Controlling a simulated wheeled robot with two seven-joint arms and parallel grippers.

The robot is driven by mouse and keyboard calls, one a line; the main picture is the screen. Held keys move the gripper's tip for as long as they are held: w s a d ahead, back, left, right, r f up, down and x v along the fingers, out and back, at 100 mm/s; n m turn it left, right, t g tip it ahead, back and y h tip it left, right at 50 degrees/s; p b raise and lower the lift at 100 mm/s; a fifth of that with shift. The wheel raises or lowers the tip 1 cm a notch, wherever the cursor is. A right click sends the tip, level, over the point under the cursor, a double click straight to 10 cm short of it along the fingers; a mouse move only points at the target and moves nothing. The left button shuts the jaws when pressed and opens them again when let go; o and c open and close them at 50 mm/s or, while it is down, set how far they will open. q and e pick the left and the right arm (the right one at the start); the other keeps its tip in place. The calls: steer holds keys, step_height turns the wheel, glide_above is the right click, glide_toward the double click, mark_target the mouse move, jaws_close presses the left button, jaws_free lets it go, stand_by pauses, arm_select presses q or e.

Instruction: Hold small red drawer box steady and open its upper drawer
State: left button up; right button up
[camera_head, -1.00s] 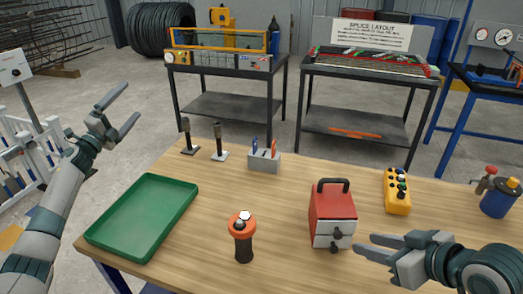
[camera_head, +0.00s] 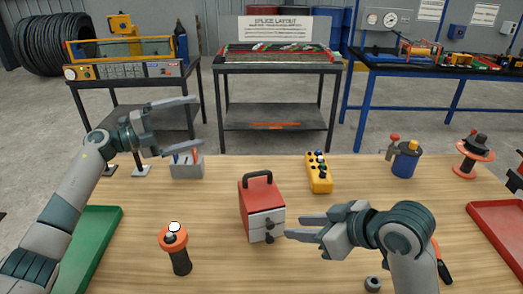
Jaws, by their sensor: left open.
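The small red drawer box (camera_head: 255,202) stands upright near the middle of the wooden table, with a dark handle on top. Its pale front has two drawers with dark knobs, an upper drawer (camera_head: 266,218) and one below it; both look shut. My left gripper (camera_head: 180,126) is open and empty, up and left of the box, over the far left part of the table. My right gripper (camera_head: 290,228) is just right of the box front, its fingers pointing left toward the knobs. A small gap shows between its fingers, and it holds nothing that I can see. Whether it touches the box is unclear.
An orange-topped black tool (camera_head: 176,248) stands left in front of the box. A green tray (camera_head: 100,240) lies at the left, a red tray (camera_head: 497,225) at the right. A yellow control box (camera_head: 319,173) and a grey holder (camera_head: 187,166) stand behind. Table between them is clear.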

arm_select(q)
steer(key=s+d+m+g+y, duration=0.1)
steer(key=s+d+m+g, duration=0.2)
steer(key=d, duration=0.5)
steer(key=s+d+g+y, duration=0.1)
steer(key=s+d+g, duration=0.25)
steer(key=d, duration=0.45)
steer(key=n+g+y, duration=0.1)
steer(key=y, duration=1.4)
glide_above(262, 197)
steer(key=shift+f, duration=0.15)
step_height(262, 197, down, 17)
steer(key=shift+f, duration=0.2)
